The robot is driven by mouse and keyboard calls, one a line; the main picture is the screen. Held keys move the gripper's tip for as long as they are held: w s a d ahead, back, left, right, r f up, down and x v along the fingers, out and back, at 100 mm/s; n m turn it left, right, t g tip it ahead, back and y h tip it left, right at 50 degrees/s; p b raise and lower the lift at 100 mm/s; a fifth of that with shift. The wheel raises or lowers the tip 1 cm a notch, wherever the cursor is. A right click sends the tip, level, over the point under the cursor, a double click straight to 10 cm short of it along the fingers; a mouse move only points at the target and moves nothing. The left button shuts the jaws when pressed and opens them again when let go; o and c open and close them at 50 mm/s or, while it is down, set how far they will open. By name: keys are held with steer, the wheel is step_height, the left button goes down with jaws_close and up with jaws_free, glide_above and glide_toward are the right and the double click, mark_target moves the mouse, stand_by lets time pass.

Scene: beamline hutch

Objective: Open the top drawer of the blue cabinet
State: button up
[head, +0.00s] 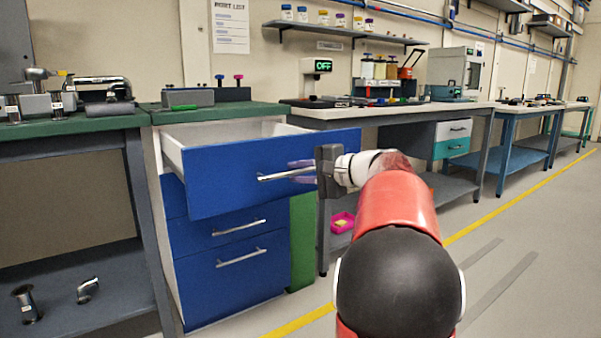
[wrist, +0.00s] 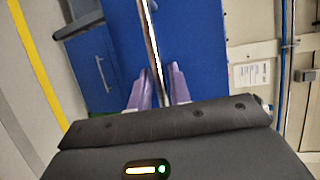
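The blue cabinet (head: 179,238) stands left of centre in the head view, with a green top. Its top drawer (head: 225,178) is pulled well out, and the pale inside shows behind the blue front. The drawer has a silver bar handle (head: 284,174). My gripper (head: 301,171) is at the right end of this handle. In the wrist view, the handle (wrist: 151,40) runs between the two purple fingers of my gripper (wrist: 158,88). The fingers stand on either side of the bar with a narrow gap; whether they touch it is hard to tell.
Two lower drawers (head: 227,262) with silver handles are shut. A green-topped bench (head: 75,125) with metal parts stands at the left. A grey bench (head: 390,112) runs to the right, with a pink bin (head: 343,222) below. Open floor (head: 540,250) lies at the right.

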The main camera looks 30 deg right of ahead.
steer(key=shift+o, duration=1.1)
steer(key=v, duration=0.8)
steer(key=shift+p, duration=0.3)
steer(key=shift+w, duration=0.1)
